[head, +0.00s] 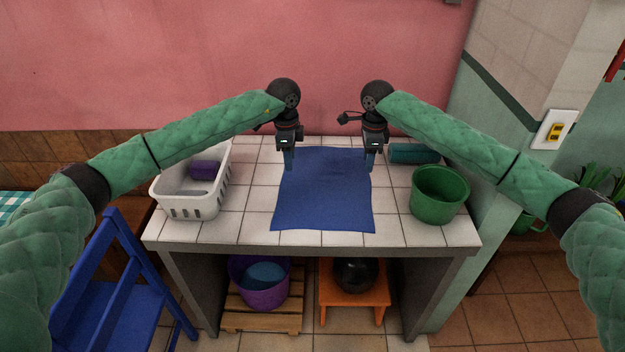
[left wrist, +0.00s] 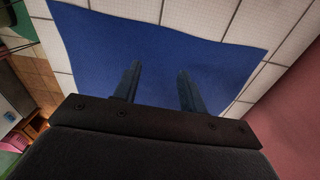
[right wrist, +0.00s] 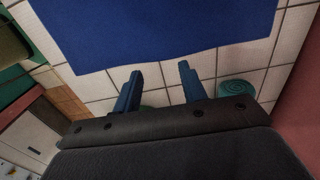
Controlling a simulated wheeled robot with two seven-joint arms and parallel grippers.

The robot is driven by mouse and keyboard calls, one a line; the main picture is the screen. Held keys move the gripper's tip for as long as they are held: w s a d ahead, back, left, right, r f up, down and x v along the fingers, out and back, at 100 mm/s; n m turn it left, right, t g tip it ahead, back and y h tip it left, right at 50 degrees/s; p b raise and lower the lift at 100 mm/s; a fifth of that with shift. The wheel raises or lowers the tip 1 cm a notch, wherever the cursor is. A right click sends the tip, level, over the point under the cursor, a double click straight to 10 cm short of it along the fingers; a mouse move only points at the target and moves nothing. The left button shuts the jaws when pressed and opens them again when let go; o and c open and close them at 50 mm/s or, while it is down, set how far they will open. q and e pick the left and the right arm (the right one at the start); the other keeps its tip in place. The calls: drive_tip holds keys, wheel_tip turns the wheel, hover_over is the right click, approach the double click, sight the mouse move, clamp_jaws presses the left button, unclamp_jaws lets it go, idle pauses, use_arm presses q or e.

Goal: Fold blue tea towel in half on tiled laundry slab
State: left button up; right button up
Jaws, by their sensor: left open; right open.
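The blue tea towel (head: 323,205) lies spread flat on the white tiled slab (head: 255,215). My left gripper (head: 289,165) is open and points down near the towel's far left corner. In the left wrist view its two fingers (left wrist: 158,85) show apart in front of the blue towel (left wrist: 150,40), with nothing between them. My right gripper (head: 371,163) is open and points down at the towel's far right edge. In the right wrist view its fingers (right wrist: 158,85) are apart over tiles just beside the towel (right wrist: 150,30). I cannot tell whether the fingertips touch anything.
A white basket (head: 192,205) with a purple item (head: 205,169) stands on the slab's left. A green bucket (head: 438,197) and a teal roll (head: 413,153) are on the right. A pink wall (head: 200,65) rises behind. Bare tiles border the towel.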

sight(288, 182)
use_arm(q)
drive_tip(key=shift+w+a+f, duration=0.1)
drive_tip(key=shift+a+f, duration=0.1)
drive_tip(key=shift+f, duration=1.05)
drive_tip(key=shift+w+a+f, duration=0.1)
drive_tip(key=shift+a+f, duration=0.05)
drive_tip(key=shift+f, duration=1.1)
drive_tip(key=shift+w+a+f, duration=0.1)
drive_tip(key=shift+a+f, duration=0.1)
drive_tip(key=shift+f, duration=1.05)
use_arm(e)
drive_tip(key=shift+w+a+f, duration=0.1)
drive_tip(key=shift+f, duration=3.7)
use_arm(q)
drive_tip(key=shift+f, duration=0.15)
use_arm(e)
drive_tip(key=shift+f, duration=0.15)
use_arm(q)
drive_tip(key=shift+c, duration=0.6)
use_arm(e)
drive_tip(key=shift+c, duration=0.6)
use_arm(q)
clamp_jaws()
use_arm(e)
clamp_jaws()
use_arm(q)
drive_tip(key=shift+r, duration=0.2)
use_arm(e)
drive_tip(key=shift+r, duration=0.2)
